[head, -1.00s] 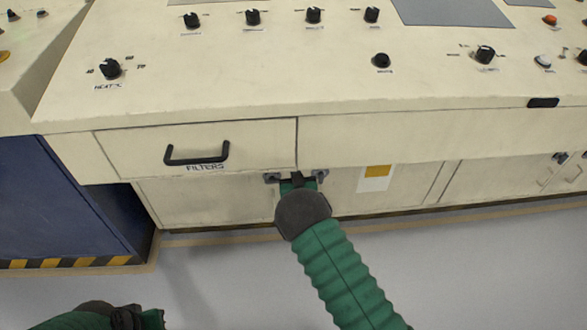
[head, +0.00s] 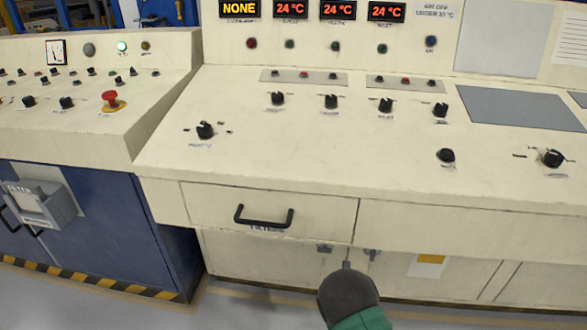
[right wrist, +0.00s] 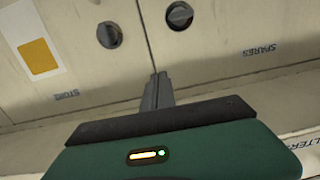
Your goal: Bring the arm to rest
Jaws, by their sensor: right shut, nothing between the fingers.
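My right arm, dark grey and green, reaches in from the bottom of the head view. My right gripper (head: 346,266) is in front of the lower cabinet doors, below the filters drawer (head: 220,208). In the right wrist view its narrow grey fingers (right wrist: 158,90) are together with nothing between them. Two dark round door knobs (right wrist: 110,34) (right wrist: 179,15) lie beyond the fingertips, apart from them. My left gripper is out of view.
The cream console (head: 300,140) with knobs and lit displays fills the head view. The closed drawer has a protruding black handle (head: 263,218). A blue cabinet (head: 90,225) with a grey box (head: 42,203) stands at left. Open floor (head: 245,312) shows at the bottom.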

